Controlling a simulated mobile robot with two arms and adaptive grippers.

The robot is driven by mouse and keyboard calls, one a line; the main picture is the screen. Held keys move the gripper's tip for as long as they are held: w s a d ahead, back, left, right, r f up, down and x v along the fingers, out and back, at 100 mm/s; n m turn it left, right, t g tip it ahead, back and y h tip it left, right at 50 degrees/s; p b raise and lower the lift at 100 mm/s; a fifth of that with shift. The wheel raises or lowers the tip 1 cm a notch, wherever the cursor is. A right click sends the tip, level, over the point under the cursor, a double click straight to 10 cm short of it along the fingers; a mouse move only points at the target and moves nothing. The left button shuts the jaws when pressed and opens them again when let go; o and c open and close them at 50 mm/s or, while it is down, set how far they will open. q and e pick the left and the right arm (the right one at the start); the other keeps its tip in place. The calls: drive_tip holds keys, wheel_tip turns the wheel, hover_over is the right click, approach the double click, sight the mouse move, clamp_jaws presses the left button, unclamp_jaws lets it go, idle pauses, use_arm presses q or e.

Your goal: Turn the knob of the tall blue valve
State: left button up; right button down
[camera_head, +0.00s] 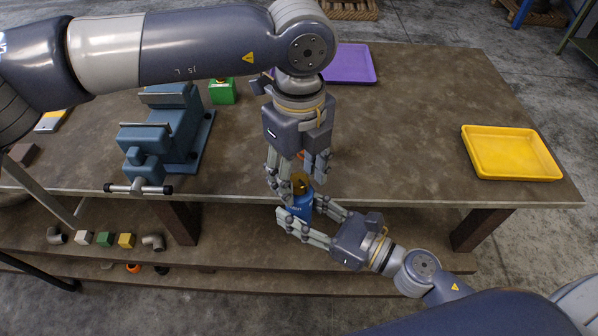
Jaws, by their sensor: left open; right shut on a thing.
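The tall blue valve (302,206) is a blue body with a brass-brown knob (299,181) on top, seen in the head view near the table's front edge. My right gripper (296,222) is shut on the blue body from the lower right and holds it upright or nearly so. My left gripper (297,186) points down from above, open, with its fingers on either side of the knob. Whether the fingers touch the knob cannot be told. The fingers of both grippers partly hide the valve.
A purple tray (352,64) lies at the back and a yellow tray (510,153) at right. Several fittings and blocks lie on the lower shelf (215,258). The table's right middle is clear.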

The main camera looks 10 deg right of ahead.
use_arm(q)
drive_tip(key=c, duration=1.1)
drive_tip(key=shift+m, duration=0.3)
drive_tip(key=m, duration=1)
drive_tip(key=shift+w, duration=0.1)
drive_tip(key=o, duration=1.1)
